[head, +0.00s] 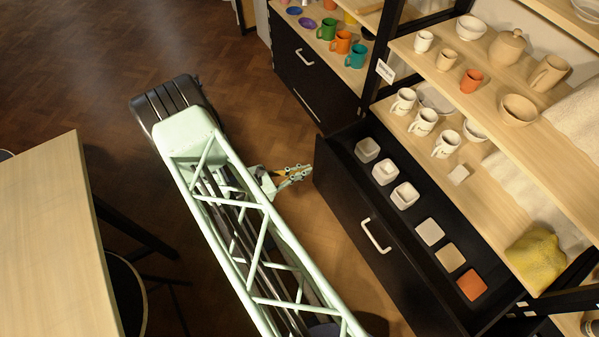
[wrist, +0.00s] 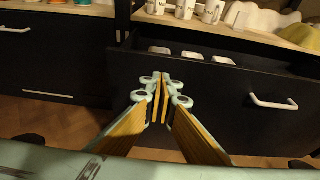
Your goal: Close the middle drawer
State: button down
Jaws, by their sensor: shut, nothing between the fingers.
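An open black drawer (head: 345,205) with a white bar handle (head: 376,236) is pulled out below the shelf unit. It holds white square cups (head: 384,171) and several flat tiles (head: 450,257). My gripper (head: 308,170) is shut and empty just off the far left end of the drawer front. In the wrist view my gripper (wrist: 162,80) is shut in front of the dark drawer front (wrist: 215,110), left of its handle (wrist: 273,102). I cannot tell whether the fingertips touch the front.
The neighbouring cabinet (head: 300,65) to the left has its drawers shut. Mugs, bowls and a yellow sponge-like lump (head: 536,258) stand on the shelves above. A wooden table (head: 50,250) is at the left. Bare floor (head: 110,50) lies beyond my column.

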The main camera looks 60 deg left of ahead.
send_near(333, 160)
jog(key=w+f, duration=0.2)
jog(key=w, duration=0.2)
jog(key=shift+w+d+b, duration=0.1)
jog(key=shift+w+b, duration=0.55)
jog(key=shift+w, duration=0.4)
jog(key=shift+w, duration=0.1)
